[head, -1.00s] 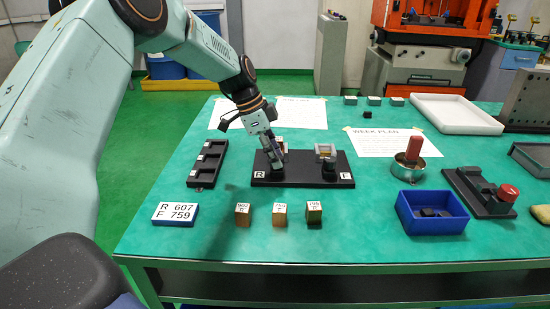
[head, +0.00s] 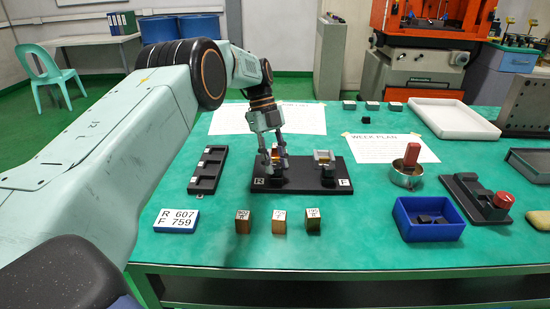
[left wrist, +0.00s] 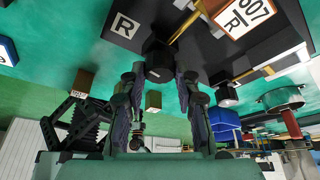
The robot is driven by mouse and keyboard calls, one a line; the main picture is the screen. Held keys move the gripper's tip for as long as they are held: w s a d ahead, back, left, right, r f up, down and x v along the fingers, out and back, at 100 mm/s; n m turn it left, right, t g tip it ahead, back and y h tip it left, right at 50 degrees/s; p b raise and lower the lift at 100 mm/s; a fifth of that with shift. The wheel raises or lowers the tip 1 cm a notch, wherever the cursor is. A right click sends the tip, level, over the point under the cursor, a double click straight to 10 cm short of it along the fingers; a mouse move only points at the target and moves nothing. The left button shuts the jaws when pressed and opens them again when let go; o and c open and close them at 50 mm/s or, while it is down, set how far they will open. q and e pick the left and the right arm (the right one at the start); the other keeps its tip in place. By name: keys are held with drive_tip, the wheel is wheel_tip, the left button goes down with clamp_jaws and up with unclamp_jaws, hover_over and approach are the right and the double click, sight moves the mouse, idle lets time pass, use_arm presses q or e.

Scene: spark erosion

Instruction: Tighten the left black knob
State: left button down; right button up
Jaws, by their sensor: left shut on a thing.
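The left black knob (head: 275,179) is at the front of the black base plate (head: 300,185), beside the R label. It also shows in the left wrist view (left wrist: 159,64), between my fingertips. My left gripper (head: 276,168) comes down steeply over it and is shut on it; the fingers partly hide the knob and the fixture behind. The right black knob (head: 328,178) stands free near the F label, in front of a grey clamp (head: 324,157). My right gripper is in neither view.
A black slotted tray (head: 208,170) lies left of the plate. Several small blocks, such as the middle one (head: 279,221), and an R 607 / F 759 sign (head: 176,220) lie in front. A blue bin (head: 430,232) and a red-button box (head: 480,200) are right.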

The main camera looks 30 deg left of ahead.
sight(276, 164)
use_arm(q)
drive_tip(key=shift+f+m+g+y, duration=0.1)
drive_tip(key=shift+m+g+y, duration=0.2)
drive_tip(key=shift+m, duration=0.8)
drive_tip(key=c, duration=1)
unclamp_jaws()
wheel_tip(276, 164, up, 10)
drive_tip(key=shift+r, duration=0.1)
